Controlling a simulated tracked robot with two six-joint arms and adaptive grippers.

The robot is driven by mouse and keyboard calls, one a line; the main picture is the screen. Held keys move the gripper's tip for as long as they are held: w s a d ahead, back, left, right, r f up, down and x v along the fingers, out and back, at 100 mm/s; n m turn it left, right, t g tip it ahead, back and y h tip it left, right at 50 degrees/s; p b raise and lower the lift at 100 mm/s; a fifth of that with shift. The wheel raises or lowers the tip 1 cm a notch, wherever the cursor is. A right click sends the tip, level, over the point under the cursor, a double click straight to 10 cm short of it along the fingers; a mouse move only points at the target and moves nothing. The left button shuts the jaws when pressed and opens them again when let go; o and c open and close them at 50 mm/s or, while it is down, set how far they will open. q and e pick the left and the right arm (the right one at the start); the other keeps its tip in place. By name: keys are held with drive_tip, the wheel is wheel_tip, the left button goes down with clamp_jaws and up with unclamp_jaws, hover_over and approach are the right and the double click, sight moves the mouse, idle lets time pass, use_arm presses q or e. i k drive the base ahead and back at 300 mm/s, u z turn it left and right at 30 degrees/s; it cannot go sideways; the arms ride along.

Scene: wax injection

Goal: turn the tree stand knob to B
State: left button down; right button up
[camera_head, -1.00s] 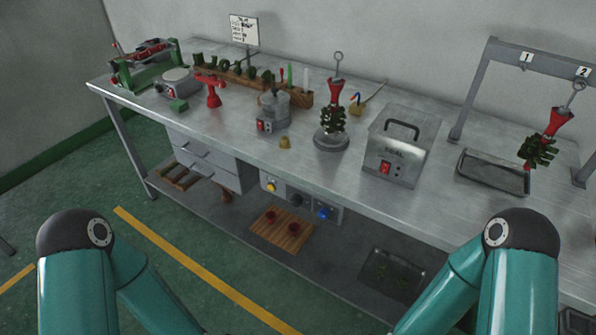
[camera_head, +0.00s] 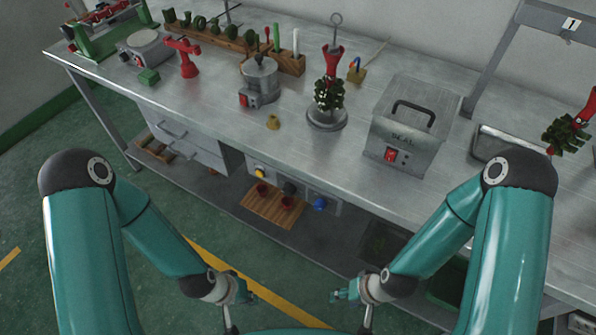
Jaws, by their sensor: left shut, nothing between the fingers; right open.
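The tree stand (camera_head: 325,118) is a round grey base on the bench, carrying an upright rod with a green wax tree (camera_head: 329,93) and a red cup (camera_head: 333,58) with a ring on top. A grey panel below the bench edge has a yellow button (camera_head: 261,172), a dark knob (camera_head: 289,188) and a blue knob (camera_head: 320,203). Letter marks are too small to read. My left gripper (camera_head: 245,292) is shut and empty, low in front of the bench. My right gripper (camera_head: 340,294) is open and empty, to its right. Both are apart from the stand and panel.
A grey SEAL box (camera_head: 407,132) stands right of the tree stand, and a grey pot (camera_head: 260,80) stands left. A small brass piece (camera_head: 273,122) lies near the front edge. A wooden board (camera_head: 270,208) with red pieces lies on the lower shelf.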

sight(288, 189)
drive_tip(key=z, duration=0.35)
drive_tip(key=k, duration=1.7)
drive_tip(key=u, duration=1)
drive_tip(key=i, duration=1)
